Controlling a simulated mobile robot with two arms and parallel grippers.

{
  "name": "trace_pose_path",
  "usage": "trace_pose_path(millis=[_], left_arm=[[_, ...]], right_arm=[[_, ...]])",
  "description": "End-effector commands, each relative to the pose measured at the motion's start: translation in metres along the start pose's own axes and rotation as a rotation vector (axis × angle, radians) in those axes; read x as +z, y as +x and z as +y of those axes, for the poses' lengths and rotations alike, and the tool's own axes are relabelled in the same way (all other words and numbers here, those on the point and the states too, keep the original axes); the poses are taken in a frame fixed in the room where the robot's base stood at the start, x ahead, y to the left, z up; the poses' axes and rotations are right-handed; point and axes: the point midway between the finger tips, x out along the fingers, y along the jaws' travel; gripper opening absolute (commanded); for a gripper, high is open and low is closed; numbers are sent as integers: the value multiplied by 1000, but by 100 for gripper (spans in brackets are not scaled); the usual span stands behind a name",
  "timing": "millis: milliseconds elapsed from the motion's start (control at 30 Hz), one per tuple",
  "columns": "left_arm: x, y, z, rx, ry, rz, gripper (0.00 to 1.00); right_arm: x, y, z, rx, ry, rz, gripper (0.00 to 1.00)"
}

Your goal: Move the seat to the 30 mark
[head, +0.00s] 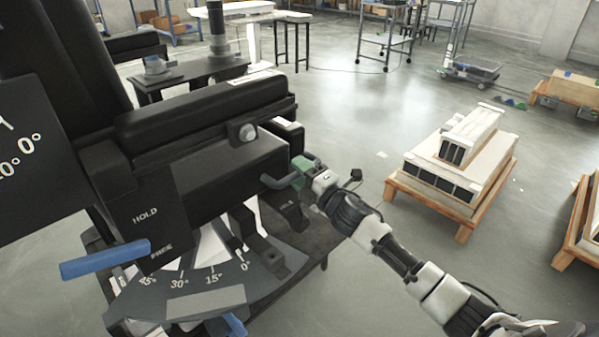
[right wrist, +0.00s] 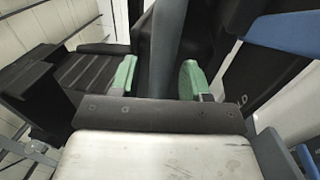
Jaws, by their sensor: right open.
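The black seat (head: 205,120) stands at the left of the head view. Below it is a dark angle scale (head: 205,283) with 45°, 30°, 15° and 0° marks. A dark bracket (head: 262,246) under the seat ends near the 0° mark. A grey-blue handle (head: 281,181) sticks out from the seat's side. My right gripper (head: 302,170) is open at this handle. In the right wrist view its green pads (right wrist: 158,80) stand on either side of a dark grey bar (right wrist: 165,50), with a gap at the left pad. My left gripper is not in view.
A blue lever (head: 105,260) sits by a HOLD/FREE plate (head: 147,222) left of the scale. Another dial plate (head: 35,150) is at the far left. A pallet with stacked white parts (head: 455,165) stands to the right, with clear floor around it.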

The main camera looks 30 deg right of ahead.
Motion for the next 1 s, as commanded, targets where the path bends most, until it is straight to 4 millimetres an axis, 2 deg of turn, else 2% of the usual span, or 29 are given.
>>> trace_pose_path(millis=[233,533,833,1000], left_arm=[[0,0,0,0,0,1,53],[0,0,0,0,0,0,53],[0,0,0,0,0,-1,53],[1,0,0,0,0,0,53]], right_arm=[[0,0,0,0,1,0,45],[0,0,0,0,1,0,0],[-2,0,-1,-1,1,-3,0],[-9,-3,-1,-2,0,-25,0]])
